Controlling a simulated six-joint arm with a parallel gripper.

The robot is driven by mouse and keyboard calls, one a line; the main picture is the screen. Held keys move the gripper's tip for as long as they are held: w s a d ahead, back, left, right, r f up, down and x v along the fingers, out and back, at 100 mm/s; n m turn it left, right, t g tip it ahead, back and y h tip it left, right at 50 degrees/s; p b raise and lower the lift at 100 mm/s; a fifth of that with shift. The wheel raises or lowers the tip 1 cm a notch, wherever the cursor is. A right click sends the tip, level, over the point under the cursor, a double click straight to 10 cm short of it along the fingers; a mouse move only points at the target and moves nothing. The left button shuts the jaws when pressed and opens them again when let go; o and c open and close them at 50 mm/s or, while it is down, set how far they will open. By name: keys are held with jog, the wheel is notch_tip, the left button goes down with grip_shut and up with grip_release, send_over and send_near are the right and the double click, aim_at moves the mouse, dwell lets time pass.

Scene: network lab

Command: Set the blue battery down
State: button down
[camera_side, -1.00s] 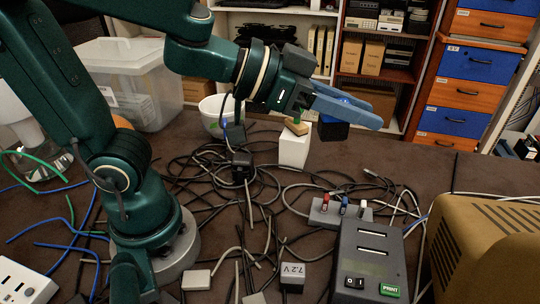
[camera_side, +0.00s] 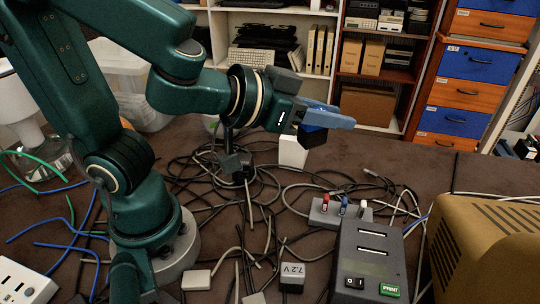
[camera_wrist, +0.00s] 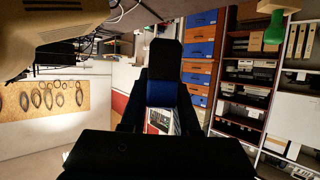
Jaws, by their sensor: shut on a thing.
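The blue battery (camera_side: 312,137), a dark block with a blue part at its top, is between the jaws of my gripper (camera_side: 338,119) in the side view. My gripper is shut on it and holds it up in the air, above the cluttered table (camera_side: 400,165). In the side view the battery overlaps the upper right of a white block (camera_side: 291,152) standing on the table. I cannot tell whether they touch. In the wrist view the battery's black and blue body (camera_wrist: 161,93) stands out between the dark jaws.
Tangled black and grey cables (camera_side: 205,185) cover the middle of the table. A grey power strip (camera_side: 340,211), a dark label printer (camera_side: 366,255), a grey 7.2 V block (camera_side: 291,277) and a tan monitor (camera_side: 490,240) are nearer. Bare table lies at the back right.

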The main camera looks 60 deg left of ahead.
jog(key=s+a+f+n+g+y, duration=0.2)
jog(key=a+n+g+y, duration=0.8)
jog(key=a+n+y, duration=0.55)
jog(key=s+a+f+n+g+h, duration=0.5)
jog(key=s+a+n+g, duration=0.1)
jog(key=s+n+g, duration=0.2)
jog(key=s+a+f+n+g+h, duration=0.5)
jog(key=s+a+n+g, duration=0.2)
jog(key=s+n+g, duration=0.15)
jog(key=shift+t+y, duration=0.25)
jog(key=shift+t, duration=0.1)
jog(key=shift+w+d+f, duration=0.1)
jog(key=shift+w+f, duration=0.05)
jog(key=shift+f, duration=0.9)
jog(key=shift+w+d+f, duration=0.1)
jog(key=shift+w+f, duration=0.1)
jog(key=shift+f, duration=0.85)
jog(key=shift+w+d+f, duration=0.1)
jog(key=shift+w+f, duration=0.05)
jog(key=shift+f, duration=0.9)
jog(key=shift+f, duration=0.55)
jog(key=c, duration=0.6)
grip_release()
jog(key=shift+w, duration=0.1)
